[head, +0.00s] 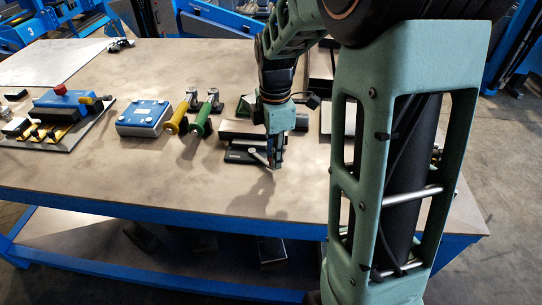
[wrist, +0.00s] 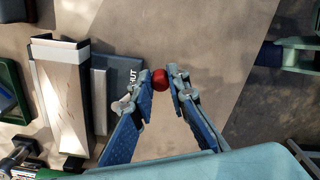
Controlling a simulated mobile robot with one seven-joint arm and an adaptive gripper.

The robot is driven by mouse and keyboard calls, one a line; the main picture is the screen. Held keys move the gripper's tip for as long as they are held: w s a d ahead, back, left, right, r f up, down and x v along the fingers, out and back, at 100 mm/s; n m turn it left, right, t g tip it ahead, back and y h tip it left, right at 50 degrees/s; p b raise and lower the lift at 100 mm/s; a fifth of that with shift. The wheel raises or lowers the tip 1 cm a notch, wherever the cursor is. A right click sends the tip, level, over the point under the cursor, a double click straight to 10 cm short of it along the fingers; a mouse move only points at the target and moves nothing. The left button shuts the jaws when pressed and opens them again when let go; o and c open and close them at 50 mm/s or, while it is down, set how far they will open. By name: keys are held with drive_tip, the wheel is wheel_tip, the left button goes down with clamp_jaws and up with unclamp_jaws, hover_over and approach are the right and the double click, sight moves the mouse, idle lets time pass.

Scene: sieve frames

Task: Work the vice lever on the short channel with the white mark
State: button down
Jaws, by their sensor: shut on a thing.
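My gripper (head: 275,160) reaches down over the front middle of the workbench. In the wrist view its fingertips (wrist: 159,84) close on a red ball knob (wrist: 160,76), which I take for the end of the vice lever. In the head view a pale lever (head: 257,155) lies across a dark vice base (head: 238,151) just left of the fingers. In the wrist view the grey base (wrist: 110,85) bears lettering, partly readable as "HUT". A channel with pale edges (wrist: 62,92) lies left of it.
Yellow (head: 175,119) and green (head: 202,120) handled clamps and a blue box (head: 143,115) stand to the left. A plate with a blue block (head: 62,104) lies farther left. The bench (head: 130,180) is bare in front. My arm hides the bench's right part.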

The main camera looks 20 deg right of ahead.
drive_tip(key=shift+w, duration=0.15)
idle(0.3)
drive_tip(key=c, duration=1.8)
unclamp_jaws()
drive_tip(key=shift+c, duration=0.2)
drive_tip(key=shift+r, duration=0.15)
wheel_tip(320, 180, up, 12)
drive_tip(key=shift+d, duration=0.15)
